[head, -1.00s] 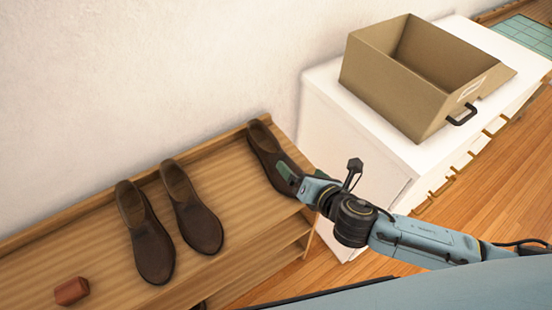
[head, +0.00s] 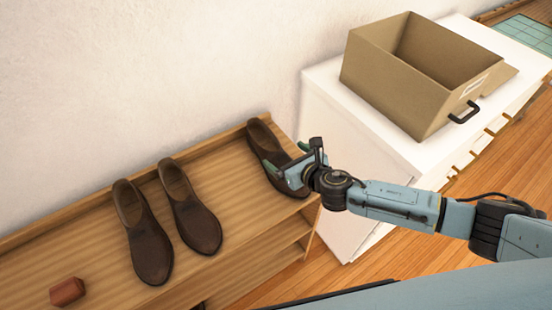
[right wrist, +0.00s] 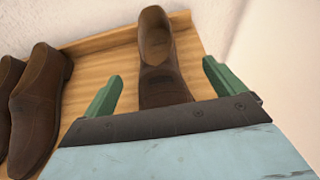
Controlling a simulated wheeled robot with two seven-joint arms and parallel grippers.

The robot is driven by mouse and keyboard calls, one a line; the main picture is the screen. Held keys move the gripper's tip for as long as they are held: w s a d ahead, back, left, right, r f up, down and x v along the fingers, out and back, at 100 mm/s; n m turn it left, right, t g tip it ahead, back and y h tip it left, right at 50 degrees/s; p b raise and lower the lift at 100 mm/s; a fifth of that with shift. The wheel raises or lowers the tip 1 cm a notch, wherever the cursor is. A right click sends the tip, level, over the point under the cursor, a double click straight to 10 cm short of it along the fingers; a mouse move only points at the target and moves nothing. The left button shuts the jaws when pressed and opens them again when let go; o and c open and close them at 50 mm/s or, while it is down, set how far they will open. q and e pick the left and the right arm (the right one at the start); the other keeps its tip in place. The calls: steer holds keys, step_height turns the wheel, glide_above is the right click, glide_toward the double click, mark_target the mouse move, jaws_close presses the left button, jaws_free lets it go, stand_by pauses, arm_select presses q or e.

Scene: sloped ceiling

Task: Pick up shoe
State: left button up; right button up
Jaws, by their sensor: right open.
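A single dark brown shoe (head: 265,143) stands at the right end of the wooden shelf top, its toe end partly hidden by my right gripper. My right gripper (head: 290,158) is open above and around the toe part of this shoe. In the right wrist view, the shoe (right wrist: 158,55) lies between the two green fingers (right wrist: 160,88), with a gap on each side. A pair of similar brown shoes, one left (head: 148,240) and one right (head: 193,215), stands further left on the shelf. My left gripper is not in view.
The wooden shelf (head: 100,225) runs along a white wall. A small reddish-brown block (head: 67,291) lies at its left. A white cabinet (head: 335,125) with an open cardboard box (head: 390,85) stands close to the right. Shelf space between the pair and single shoe is clear.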

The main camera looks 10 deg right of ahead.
mark_target(278, 151)
steer(key=shift+b+x, duration=0.4)
steer(key=shift+x, duration=1.6)
steer(key=shift+a, duration=0.15)
steer(key=shift+c, duration=0.4)
steer(key=shift+r, duration=0.1)
steer(key=c, duration=1)
